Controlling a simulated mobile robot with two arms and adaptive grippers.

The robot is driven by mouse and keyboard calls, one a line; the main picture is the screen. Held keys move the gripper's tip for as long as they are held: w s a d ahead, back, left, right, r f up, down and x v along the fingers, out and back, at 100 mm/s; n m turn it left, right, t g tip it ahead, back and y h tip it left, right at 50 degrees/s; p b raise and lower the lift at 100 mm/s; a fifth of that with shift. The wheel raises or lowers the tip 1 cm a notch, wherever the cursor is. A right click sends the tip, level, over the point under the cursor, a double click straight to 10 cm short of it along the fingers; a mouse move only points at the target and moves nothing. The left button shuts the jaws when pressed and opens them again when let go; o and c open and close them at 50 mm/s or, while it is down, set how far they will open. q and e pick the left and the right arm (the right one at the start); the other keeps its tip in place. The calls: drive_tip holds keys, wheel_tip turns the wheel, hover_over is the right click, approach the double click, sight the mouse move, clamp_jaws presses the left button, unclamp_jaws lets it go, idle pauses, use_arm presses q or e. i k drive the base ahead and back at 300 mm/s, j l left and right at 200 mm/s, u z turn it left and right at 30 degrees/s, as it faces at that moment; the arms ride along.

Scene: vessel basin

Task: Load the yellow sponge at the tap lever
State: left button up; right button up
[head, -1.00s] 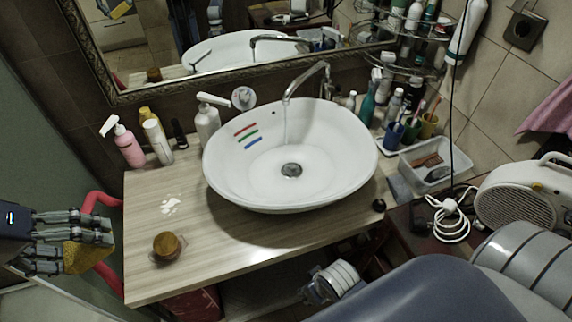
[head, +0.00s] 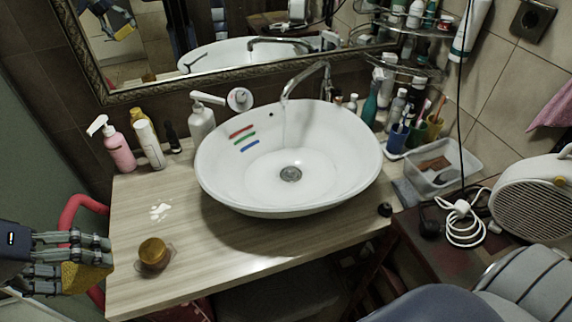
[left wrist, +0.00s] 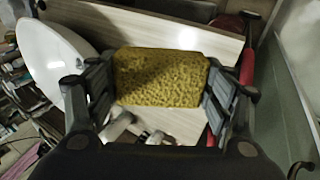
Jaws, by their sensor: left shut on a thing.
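The yellow sponge (head: 88,277) is at the lower left of the head view, held in my left gripper (head: 106,258), left of the counter. In the left wrist view the sponge (left wrist: 160,78) sits between both sets of fingers, its porous broad face toward the camera. The curved metal tap (head: 305,80) stands behind the white basin (head: 225,185), far to the right of the sponge. I cannot clearly make out its lever. Red, green and blue stripes mark the inner basin wall. My right gripper is not in view.
The wooden counter (head: 200,255) is bare at its front left, apart from a brown-lidded jar (head: 153,252) and a white paw mark. Bottles, including a pink pump bottle (head: 118,148), stand at the back left. Cups and a clear tray (head: 440,165) crowd the right.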

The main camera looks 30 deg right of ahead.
sight(328, 89)
drive_tip(key=i+z, duration=0.1)
drive_tip(key=z, duration=1.1)
drive_tip(key=i+j+z, duration=0.15)
drive_tip(key=i, duration=0.2)
